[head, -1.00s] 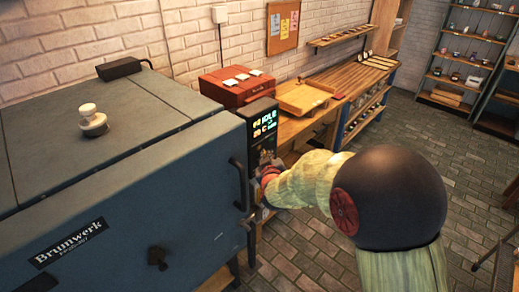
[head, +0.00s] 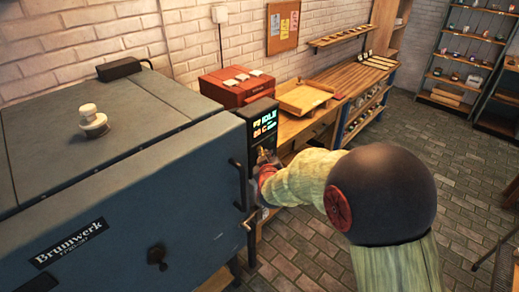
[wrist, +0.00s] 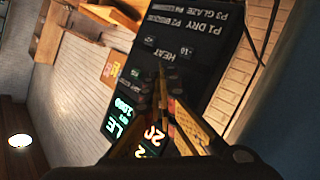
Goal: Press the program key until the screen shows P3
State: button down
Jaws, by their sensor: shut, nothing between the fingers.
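The kiln controller (head: 262,133) is a dark upright panel at the right front of the blue-grey kiln. Its lit screen (head: 264,123) reads IDLE with a temperature near 20 C; the program digit is too small to read surely. In the wrist view the screen (wrist: 118,118) is tilted and partly covered by my fingers. The panel's printed list (wrist: 190,25) names P1 DRY, P2 and P3 GLAZE, above the word HEAT. My gripper (wrist: 160,75) is shut and empty, its tips over the panel's keys. Contact cannot be told. The program key is not clearly visible, likely hidden by the fingers.
The kiln (head: 130,200) fills the left, with a door handle (head: 238,184) close to my gripper. A red box (head: 237,88) and a wooden tray (head: 304,97) stand behind the panel, near a workbench (head: 352,80). The brick floor at right is open.

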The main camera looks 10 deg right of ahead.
jog(key=shift+w+a, duration=0.1)
dwell(0.6)
jog(key=shift+s+d, duration=0.5)
jog(key=shift+s, duration=0.15)
jog(key=s+d+b, duration=0.1)
jog(key=s, duration=0.1)
jog(key=s+d, duration=0.2)
jog(key=shift+b, duration=0.35)
jog(key=shift+f, duration=0.1)
dwell(0.5)
